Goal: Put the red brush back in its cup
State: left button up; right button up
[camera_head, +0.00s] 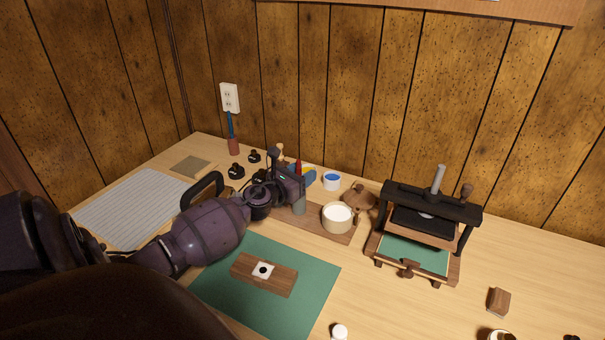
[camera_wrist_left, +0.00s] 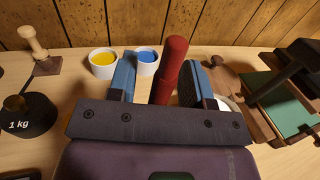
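The red brush (camera_head: 299,166) shows as a small red tip beside my left gripper (camera_head: 287,185) in the head view. In the left wrist view the red brush (camera_wrist_left: 171,70) stands a little tilted between the two blue-sided fingers of my left gripper (camera_wrist_left: 160,88). A gap shows between the brush and the left finger, so the gripper looks open around it. The brush's lower end is hidden behind the gripper body. A red-brown cup (camera_head: 233,147) with a blue handle (camera_head: 230,124) in it stands at the back left. My right gripper is not in view.
A yellow paint pot (camera_wrist_left: 103,62) and a blue paint pot (camera_head: 332,181) stand behind the gripper. A cream pot (camera_head: 337,218) is to its right, and a press (camera_head: 430,222) stands further right. Black weights (camera_head: 236,171) are at left. A green mat (camera_head: 312,287) carries a wooden block (camera_head: 264,275).

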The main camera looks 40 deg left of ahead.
pick_arm(q)
jog(key=s, duration=1)
jog(key=shift+s+d, duration=0.2)
jog(key=shift+s, duration=0.2)
dwell(0.5)
